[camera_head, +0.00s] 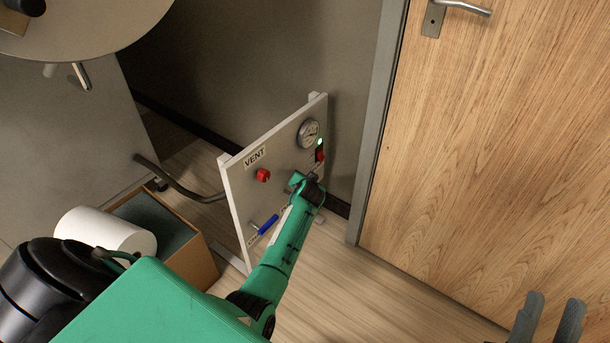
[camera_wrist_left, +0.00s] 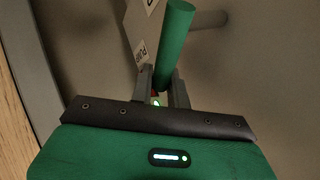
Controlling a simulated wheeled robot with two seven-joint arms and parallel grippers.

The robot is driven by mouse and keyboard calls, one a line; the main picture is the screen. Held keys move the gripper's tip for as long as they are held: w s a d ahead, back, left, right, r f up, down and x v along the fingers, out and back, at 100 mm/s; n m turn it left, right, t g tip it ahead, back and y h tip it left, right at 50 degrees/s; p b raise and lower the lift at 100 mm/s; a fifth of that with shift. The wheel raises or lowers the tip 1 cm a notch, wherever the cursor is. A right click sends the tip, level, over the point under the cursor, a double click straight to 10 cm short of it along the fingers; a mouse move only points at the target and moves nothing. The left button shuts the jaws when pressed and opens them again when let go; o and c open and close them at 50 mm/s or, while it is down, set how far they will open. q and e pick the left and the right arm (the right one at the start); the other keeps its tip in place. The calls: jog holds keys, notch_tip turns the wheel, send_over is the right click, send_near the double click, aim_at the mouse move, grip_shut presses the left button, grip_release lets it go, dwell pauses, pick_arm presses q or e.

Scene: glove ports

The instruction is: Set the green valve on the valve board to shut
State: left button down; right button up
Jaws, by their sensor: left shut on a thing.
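The white valve board (camera_head: 238,192) stands upright near the wall in the head view. The green valve (camera_wrist_left: 176,30) shows in the left wrist view as a long round handle beside a partly readable label. My left gripper (camera_wrist_left: 163,78) has its two fingers on either side of the handle's lower end and is shut on it. In the head view my left gripper (camera_head: 307,182) is at the board's right side, and arm and gripper hide the green valve there. My right gripper (camera_head: 556,299) is at the bottom right, fingers apart and empty.
The board also carries a red knob (camera_head: 263,175) under a VENT label, a blue lever (camera_head: 268,224), a gauge (camera_head: 308,133) and a red switch (camera_head: 319,156) below a lit green lamp. A cardboard box (camera_head: 193,265) stands left of it. A wooden door (camera_head: 490,150) is at right.

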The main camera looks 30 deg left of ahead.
pick_arm(q)
jog(key=shift+w+f+m+g+p, duration=0.3)
jog(key=shift+g+p, duration=0.4)
jog(key=shift+p, duration=0.15)
jog(key=f+g, duration=0.1)
jog(key=f+m+g, duration=0.1)
jog(key=g, duration=0.1)
jog(key=f+g+p, duration=0.1)
jog(key=shift+w+d+m, duration=0.1)
jog(key=shift+w+m, duration=0.2)
pick_arm(e)
jog(key=w+a+f+g+h, duration=0.1)
jog(key=a+f+g, duration=0.3)
jog(key=f+g, duration=0.4)
notch_tip(320, 180, down, 5)
jog(key=shift+w+r+g, duration=0.2)
jog(key=shift+w+g, duration=0.1)
jog(key=shift+w, duration=0.2)
pick_arm(q)
jog(key=shift+g, duration=0.4)
pick_arm(e)
jog(key=shift+a+r, duration=0.1)
pick_arm(q)
jog(key=c, duration=1.4)
grip_release()
jog(key=shift+f, duration=0.1)
